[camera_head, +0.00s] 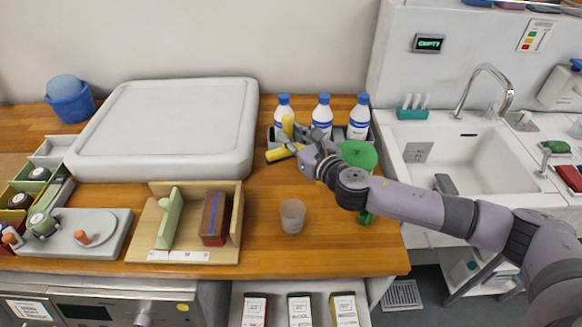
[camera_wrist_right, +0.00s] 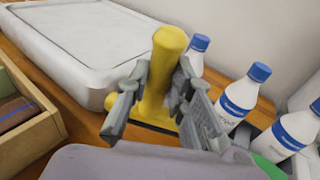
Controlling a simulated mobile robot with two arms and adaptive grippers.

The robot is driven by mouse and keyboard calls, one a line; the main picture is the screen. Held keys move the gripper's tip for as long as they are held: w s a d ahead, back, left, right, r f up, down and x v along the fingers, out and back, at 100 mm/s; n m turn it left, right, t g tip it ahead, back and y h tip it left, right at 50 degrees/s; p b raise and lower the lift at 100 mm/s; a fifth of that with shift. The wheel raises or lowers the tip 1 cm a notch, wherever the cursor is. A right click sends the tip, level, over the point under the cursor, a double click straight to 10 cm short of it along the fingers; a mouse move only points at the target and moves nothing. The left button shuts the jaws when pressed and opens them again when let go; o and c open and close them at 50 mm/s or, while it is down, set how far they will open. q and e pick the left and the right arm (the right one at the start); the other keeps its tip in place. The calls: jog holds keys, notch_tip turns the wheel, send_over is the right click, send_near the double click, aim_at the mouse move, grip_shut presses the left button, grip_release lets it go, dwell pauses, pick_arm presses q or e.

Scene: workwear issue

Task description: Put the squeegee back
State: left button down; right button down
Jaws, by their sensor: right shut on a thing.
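The yellow squeegee (camera_head: 281,153) is at the back middle of the wooden counter, left of my right arm. My right gripper (camera_head: 303,149) is shut on it. In the right wrist view the squeegee's thick yellow handle (camera_wrist_right: 168,50) stands up between the two fingers of the gripper (camera_wrist_right: 155,92), with a yellow part showing low behind them. Whether the squeegee touches the counter or the grey holder behind it is hard to tell. My left gripper is not in view.
Several white bottles with blue caps (camera_head: 322,112) stand in a grey holder (camera_head: 349,136) behind the gripper. A green object (camera_head: 358,154) is partly hidden by my arm. A clear cup (camera_head: 292,216) stands in front; a large white lidded box (camera_head: 165,128) is left. A sink (camera_head: 465,160) lies right.

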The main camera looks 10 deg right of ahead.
jog(key=shift+f+b, duration=0.85)
jog(key=shift+f, duration=4.15)
jog(key=shift+f, duration=0.1)
jog(key=shift+f, duration=0.15)
jog(key=c, duration=1.4)
grip_release()
